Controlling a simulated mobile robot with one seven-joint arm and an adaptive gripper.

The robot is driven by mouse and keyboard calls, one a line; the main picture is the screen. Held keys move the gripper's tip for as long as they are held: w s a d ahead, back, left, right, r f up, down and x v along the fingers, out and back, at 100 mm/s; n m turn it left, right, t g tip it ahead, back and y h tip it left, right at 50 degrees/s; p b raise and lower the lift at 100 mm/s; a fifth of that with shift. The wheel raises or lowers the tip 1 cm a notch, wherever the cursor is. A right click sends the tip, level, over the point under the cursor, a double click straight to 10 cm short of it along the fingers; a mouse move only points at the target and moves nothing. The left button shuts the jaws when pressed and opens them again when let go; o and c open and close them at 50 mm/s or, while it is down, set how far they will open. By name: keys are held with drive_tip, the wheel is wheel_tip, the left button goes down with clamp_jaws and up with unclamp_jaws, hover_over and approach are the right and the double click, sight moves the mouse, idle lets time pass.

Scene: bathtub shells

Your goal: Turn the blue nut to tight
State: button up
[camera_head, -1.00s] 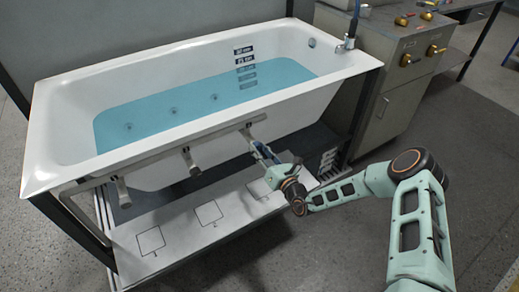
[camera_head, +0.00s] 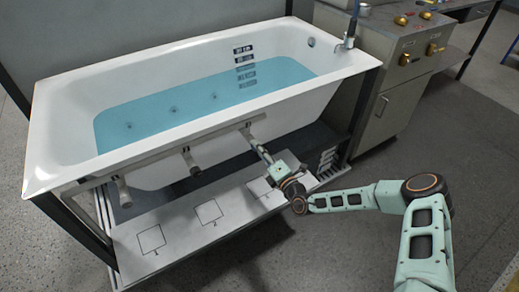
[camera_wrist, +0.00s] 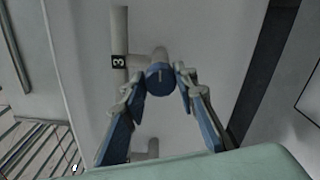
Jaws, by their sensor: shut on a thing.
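The blue nut (camera_wrist: 160,76) sits at the end of a pale pipe stub under the bathtub, beside a black label "3" (camera_wrist: 119,61). A light line on its face points up in the wrist view. My gripper (camera_wrist: 161,80) has one blue-padded finger on each side of the nut and is shut on it. In the head view my gripper (camera_head: 265,157) is at the rightmost of the stubs below the tub's front rim. The nut is too small to make out there.
The white bathtub (camera_head: 75,105) holds blue water. Two other pipe stubs (camera_head: 191,162) hang to the left. A pale panel (camera_head: 180,232) with marked squares lies below. A grey cabinet (camera_head: 390,105) stands at the right. The floor in front is clear.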

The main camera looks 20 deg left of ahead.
drive_tip(key=shift+f+m, duration=0.1)
drive_tip(key=shift+m, duration=0.5)
drive_tip(key=o, duration=1.2)
drive_tip(key=shift+c, duration=0.2)
drive_tip(key=v, duration=1.2)
drive_tip(key=shift+s, duration=0.15)
